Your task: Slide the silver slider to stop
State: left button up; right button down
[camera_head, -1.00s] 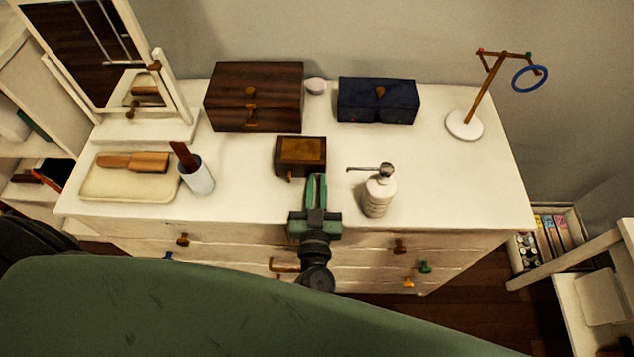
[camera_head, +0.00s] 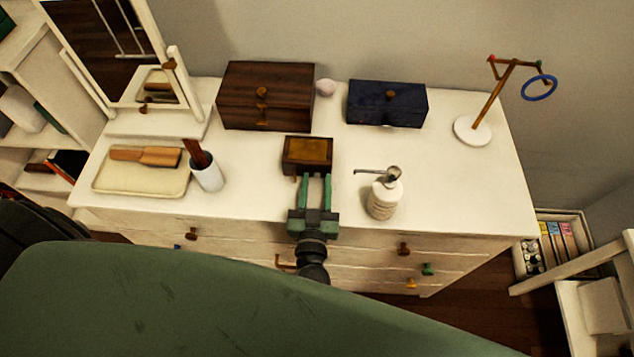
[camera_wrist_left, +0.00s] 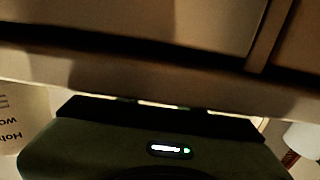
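In the left wrist view a brownish surface (camera_wrist_left: 150,30) fills the top, very near, and the fingers are mostly hidden. My right gripper is not in view.
A white pump bottle (camera_head: 384,198) stands close to the right of my left gripper. A white cup (camera_head: 207,175) and a tray (camera_head: 120,183) with a brush are to the left. A large wooden box (camera_head: 265,95) and a dark blue box (camera_head: 387,103) stand behind.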

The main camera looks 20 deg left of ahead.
pick_arm(q)
jog(key=shift+s, duration=0.1)
jog(key=shift+s+d+f, duration=0.1)
jog(key=shift+s, duration=0.2)
jog(key=b+v, duration=0.1)
jog(key=v, duration=0.6)
jog(key=shift+b, duration=0.35)
